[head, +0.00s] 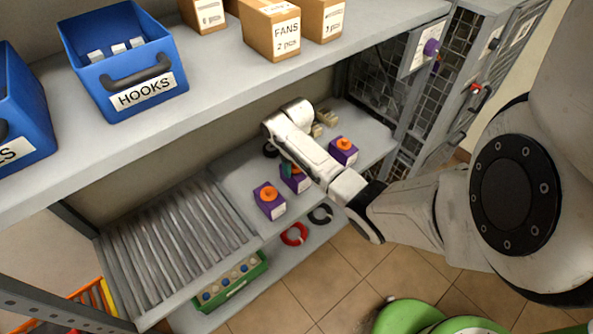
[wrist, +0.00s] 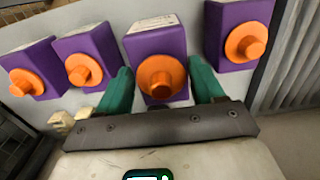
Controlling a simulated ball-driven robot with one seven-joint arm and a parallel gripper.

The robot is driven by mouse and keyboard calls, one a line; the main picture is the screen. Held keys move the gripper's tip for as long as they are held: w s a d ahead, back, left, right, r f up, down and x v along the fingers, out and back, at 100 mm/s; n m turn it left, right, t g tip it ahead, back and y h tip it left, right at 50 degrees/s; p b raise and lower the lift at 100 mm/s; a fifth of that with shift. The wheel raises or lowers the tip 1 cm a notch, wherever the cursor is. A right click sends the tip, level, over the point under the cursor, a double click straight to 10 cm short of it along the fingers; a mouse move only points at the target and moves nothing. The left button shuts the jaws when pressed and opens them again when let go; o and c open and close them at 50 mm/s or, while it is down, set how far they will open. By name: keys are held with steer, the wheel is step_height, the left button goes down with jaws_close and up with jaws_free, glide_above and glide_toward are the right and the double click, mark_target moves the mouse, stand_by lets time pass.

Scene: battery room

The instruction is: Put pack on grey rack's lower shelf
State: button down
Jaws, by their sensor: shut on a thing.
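My gripper (head: 290,169) (wrist: 160,74) reaches down to the grey rack's middle shelf (head: 232,184). Its teal fingers are shut on a purple pack (wrist: 158,42) with an orange knob, one finger on each side. This pack also shows in the head view (head: 297,184), partly hidden by my gripper. I cannot tell whether it touches the shelf. Another pack (head: 269,203) stands to its left in the head view, and one (head: 344,152) to its right. The wrist view shows two packs (wrist: 85,50) (wrist: 30,68) on the left and one (wrist: 238,35) on the right. The rack's lower shelf (head: 278,262) lies underneath.
On the lower shelf are a green crate (head: 232,284), a red ring (head: 294,235) and a black ring (head: 321,214). Grey rollers (head: 175,235) fill the middle shelf's left. Blue bins (head: 122,60) and cardboard boxes (head: 271,28) stand on the top shelf. A mesh cabinet (head: 385,83) stands right.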

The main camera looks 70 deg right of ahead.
steer(key=shift+d+f, duration=0.1)
steer(key=shift+f, duration=1.85)
steer(key=shift+f+b, duration=0.2)
steer(key=shift+b, duration=0.15)
steer(key=shift+c, duration=0.7)
jaws_free()
